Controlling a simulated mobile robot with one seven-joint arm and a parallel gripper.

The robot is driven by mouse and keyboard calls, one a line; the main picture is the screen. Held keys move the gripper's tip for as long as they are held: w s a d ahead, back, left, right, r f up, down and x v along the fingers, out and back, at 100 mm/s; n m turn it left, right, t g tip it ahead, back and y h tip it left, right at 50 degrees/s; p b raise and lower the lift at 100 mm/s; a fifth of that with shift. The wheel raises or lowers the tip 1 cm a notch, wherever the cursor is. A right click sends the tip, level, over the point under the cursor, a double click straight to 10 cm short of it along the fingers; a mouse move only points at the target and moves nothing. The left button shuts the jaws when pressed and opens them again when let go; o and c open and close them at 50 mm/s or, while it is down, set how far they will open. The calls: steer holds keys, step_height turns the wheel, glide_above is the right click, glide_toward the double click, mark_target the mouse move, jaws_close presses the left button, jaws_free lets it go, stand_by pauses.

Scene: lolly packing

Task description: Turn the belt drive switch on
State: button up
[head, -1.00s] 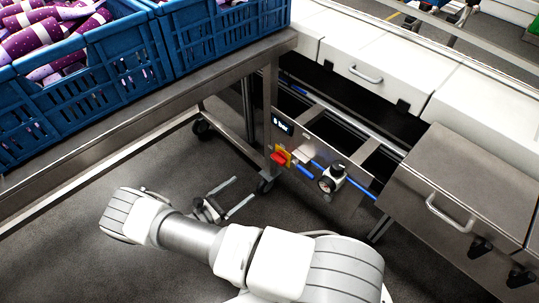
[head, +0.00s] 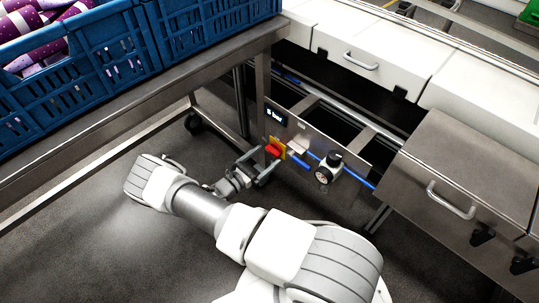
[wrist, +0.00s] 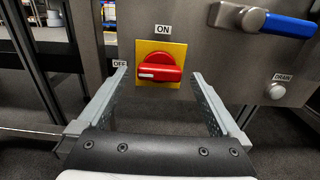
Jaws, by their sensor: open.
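The belt drive switch is a red rotary knob (wrist: 160,73) on a yellow square plate (wrist: 173,50), fixed to a steel panel. In the wrist view its handle lies level, with its white mark at the left end, by the OFF label (wrist: 122,63). The ON label (wrist: 163,29) is above the plate. The red knob also shows in the head view (head: 272,150). My gripper (wrist: 165,80) is open and empty, with one finger on each side of the knob. The fingers look apart from it; how far the tips are from the panel is hard to tell.
A blue-handled valve (wrist: 285,23) and a DRAIN button (wrist: 276,90) are right of the switch. A gauge with a black knob (head: 324,171) sits on the same panel. A steel table (head: 130,110) bearing blue crates (head: 115,60) stands above left. Open floor lies below.

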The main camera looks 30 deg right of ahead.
mark_target(274, 151)
steer(key=shift+x, duration=1.3)
steer(key=c, duration=1.2)
steer(key=shift+c, duration=0.2)
